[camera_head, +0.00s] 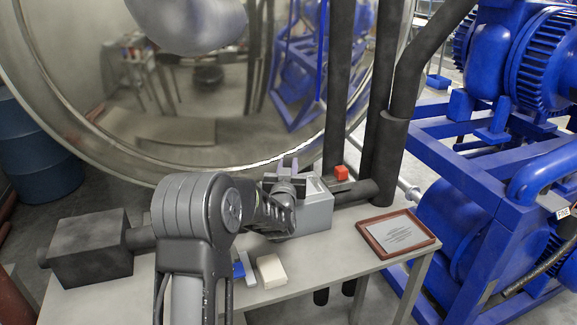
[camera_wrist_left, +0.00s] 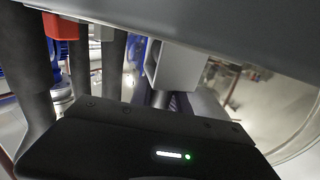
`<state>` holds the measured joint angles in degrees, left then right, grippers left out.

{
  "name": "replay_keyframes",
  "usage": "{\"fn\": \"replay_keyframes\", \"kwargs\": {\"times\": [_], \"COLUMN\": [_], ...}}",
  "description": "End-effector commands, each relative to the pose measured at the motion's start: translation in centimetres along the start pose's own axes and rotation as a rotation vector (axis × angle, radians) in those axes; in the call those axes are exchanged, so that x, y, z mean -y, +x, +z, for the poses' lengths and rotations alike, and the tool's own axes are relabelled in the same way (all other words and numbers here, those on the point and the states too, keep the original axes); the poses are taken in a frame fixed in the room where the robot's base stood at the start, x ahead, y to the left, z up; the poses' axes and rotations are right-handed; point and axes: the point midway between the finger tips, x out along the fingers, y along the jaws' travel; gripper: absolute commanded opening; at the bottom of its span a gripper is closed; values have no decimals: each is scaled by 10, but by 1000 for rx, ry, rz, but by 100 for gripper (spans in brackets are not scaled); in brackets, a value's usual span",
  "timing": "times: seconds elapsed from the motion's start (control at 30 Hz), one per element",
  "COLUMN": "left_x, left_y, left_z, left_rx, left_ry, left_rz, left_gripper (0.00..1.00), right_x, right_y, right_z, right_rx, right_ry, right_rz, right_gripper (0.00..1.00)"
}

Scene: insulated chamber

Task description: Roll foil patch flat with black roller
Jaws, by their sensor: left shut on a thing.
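My left arm comes up from the lower left in the head view. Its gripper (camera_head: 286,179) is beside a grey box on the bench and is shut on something. The wrist hides most of what it holds, so I cannot tell if this is the black roller. In the left wrist view, a dark body with a green light fills the bottom. A grey block (camera_wrist_left: 176,69) and a short dark rod (camera_wrist_left: 160,98) show just beyond it. I cannot make out the foil patch in either view. My right gripper is not in view.
A cream block (camera_head: 270,271) and blue piece (camera_head: 238,270) lie on the front bench. A red-brown framed tray (camera_head: 368,236) is at right. A large shiny chamber rises behind.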

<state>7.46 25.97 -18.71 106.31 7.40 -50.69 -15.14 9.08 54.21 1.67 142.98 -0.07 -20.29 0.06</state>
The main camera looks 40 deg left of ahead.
Motion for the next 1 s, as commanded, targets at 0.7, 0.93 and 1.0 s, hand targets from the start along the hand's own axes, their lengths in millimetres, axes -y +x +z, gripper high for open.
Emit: {"fn": "replay_keyframes", "kwargs": {"times": [0.7,0.93,1.0], "left_x": [0,0,0], "left_y": [0,0,0], "left_z": [-59,-70,-70], "left_rx": [-1,1,0], "left_ry": [0,0,0], "left_rz": [0,0,0], "left_gripper": [0,0,0], "right_x": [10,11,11], "right_y": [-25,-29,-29], "right_z": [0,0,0], "right_rx": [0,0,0], "right_ry": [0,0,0], "right_rz": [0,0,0], "right_gripper": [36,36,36]}}
